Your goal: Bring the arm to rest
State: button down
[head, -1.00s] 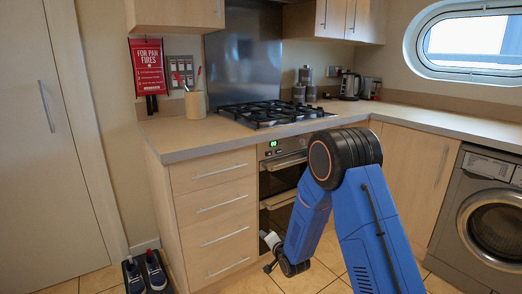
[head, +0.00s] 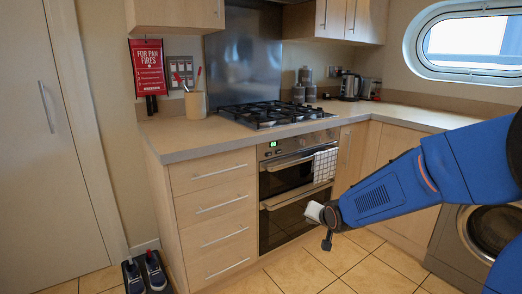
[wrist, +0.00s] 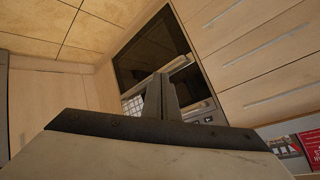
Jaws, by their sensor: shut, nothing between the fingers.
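My gripper (wrist: 162,98) shows in the wrist view with its two fingers together and nothing between them. In the head view my blue arm enters from the right edge and reaches left. Its dark wrist and gripper end (head: 328,238) hangs in front of the oven's lower right side. The gripper is too small there to make out its fingers. The wrist view looks toward the oven (wrist: 150,50), which appears turned in the picture.
The double oven (head: 290,180) has a checked towel (head: 324,165) on its handle. The hob (head: 275,113) and a utensil pot (head: 195,104) are on the worktop. Drawers (head: 215,205) stand left, a washing machine (head: 490,230) right, partly behind my arm. Shoes (head: 145,272) lie at lower left. Tiled floor is open in front.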

jog(key=s+d+r+n+g, duration=0.1)
jog(key=s+d+r, duration=0.1)
jog(key=s, duration=1)
jog(key=s+d+r+n+g+h, duration=0.1)
jog(key=s+d, duration=0.4)
jog(key=s, duration=0.8)
jog(key=s+d+r+n+g+h, duration=0.1)
jog(key=s+d+r+n+g, duration=0.1)
jog(key=s, duration=1)
jog(key=shift+s+d+r+g, duration=0.4)
jog(key=shift+d+r+g, duration=0.3)
jog(key=shift+d, duration=0.3)
